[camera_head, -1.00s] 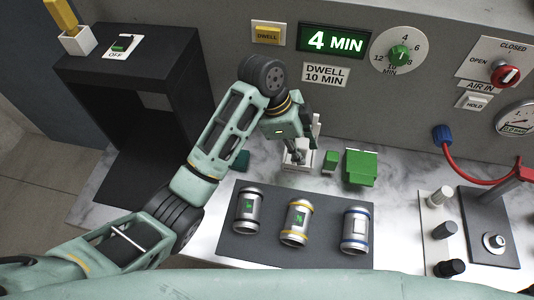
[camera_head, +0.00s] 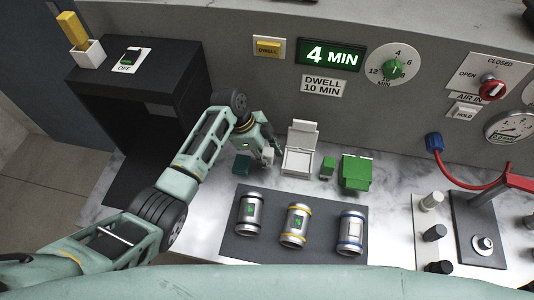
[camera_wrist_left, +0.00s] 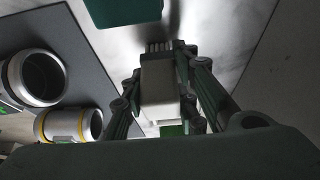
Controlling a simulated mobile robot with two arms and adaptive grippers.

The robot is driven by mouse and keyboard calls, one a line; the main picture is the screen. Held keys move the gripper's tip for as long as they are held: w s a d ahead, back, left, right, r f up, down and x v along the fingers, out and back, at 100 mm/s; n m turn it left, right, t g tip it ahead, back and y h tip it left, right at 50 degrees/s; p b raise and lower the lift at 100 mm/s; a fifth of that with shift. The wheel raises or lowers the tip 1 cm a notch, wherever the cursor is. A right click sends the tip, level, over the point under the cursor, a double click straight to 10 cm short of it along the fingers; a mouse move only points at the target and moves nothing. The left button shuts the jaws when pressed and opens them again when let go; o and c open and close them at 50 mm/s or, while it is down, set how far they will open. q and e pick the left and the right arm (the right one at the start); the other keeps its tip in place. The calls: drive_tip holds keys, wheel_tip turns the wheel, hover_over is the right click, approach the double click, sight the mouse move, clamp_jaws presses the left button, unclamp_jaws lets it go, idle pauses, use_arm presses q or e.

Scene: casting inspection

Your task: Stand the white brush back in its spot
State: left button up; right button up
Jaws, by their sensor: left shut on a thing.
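The white brush (camera_wrist_left: 160,82) is held in my left gripper (camera_wrist_left: 163,98), with its bristles pointing away from the wrist. In the head view the brush (camera_head: 268,155) shows as a small pale piece below my left gripper (camera_head: 264,146), low over the marble counter between a dark teal block (camera_head: 242,165) and a white open box (camera_head: 297,161) with a raised lid. Whether the bristles touch the counter I cannot tell. Its spot is not clearly marked in these views. My right gripper is not in view.
A small green block (camera_head: 328,167) and a green box (camera_head: 356,172) stand to the right. Several metal cylinders lie on a dark mat (camera_head: 272,225) in front. A black open-fronted housing (camera_head: 137,100) stands at left. The grey panel (camera_head: 230,60) rises behind.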

use_arm(q)
drive_tip(key=o, duration=1.2)
drive_tip(key=shift+c, duration=0.2)
drive_tip(key=shift+f, duration=0.15)
drive_tip(key=shift+f+b, duration=0.15)
drive_tip(key=shift+b, duration=0.25)
drive_tip(key=b+v, duration=0.2)
drive_tip(key=v, duration=0.6)
drive_tip(key=shift+s, duration=0.15)
